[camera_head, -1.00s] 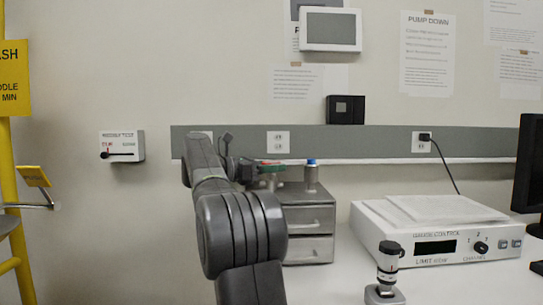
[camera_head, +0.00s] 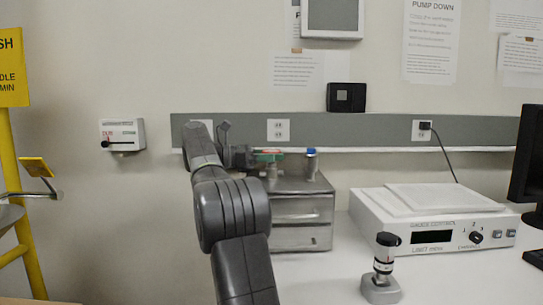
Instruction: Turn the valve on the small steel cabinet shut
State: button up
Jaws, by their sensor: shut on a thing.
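The small steel cabinet (camera_head: 302,208) with drawers stands on the white bench against the wall. On its top is a valve with a red and green handle (camera_head: 269,155), and beside it to the right a small blue-capped cylinder (camera_head: 311,163). My gripper (camera_head: 246,157) is at the left end of the valve handle, level with it, shut on the handle. My dark arm comes up from below and hides the cabinet's left side. The fingertips are small and partly hidden.
A white gauge control box (camera_head: 433,228) sits to the right on the bench. A small microscope-like device (camera_head: 382,268) stands in front of it. A black monitor (camera_head: 530,160) is at the right edge. A yellow post (camera_head: 18,200) stands at the far left.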

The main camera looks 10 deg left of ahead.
jog(key=o, duration=1)
jog(key=shift+c, duration=0.2)
jog(key=p+v, duration=0.1)
jog(key=v, duration=1.2)
jog(key=shift+a+p, duration=0.3)
jog(key=shift+a, duration=0.1)
jog(key=shift+s, duration=0.1)
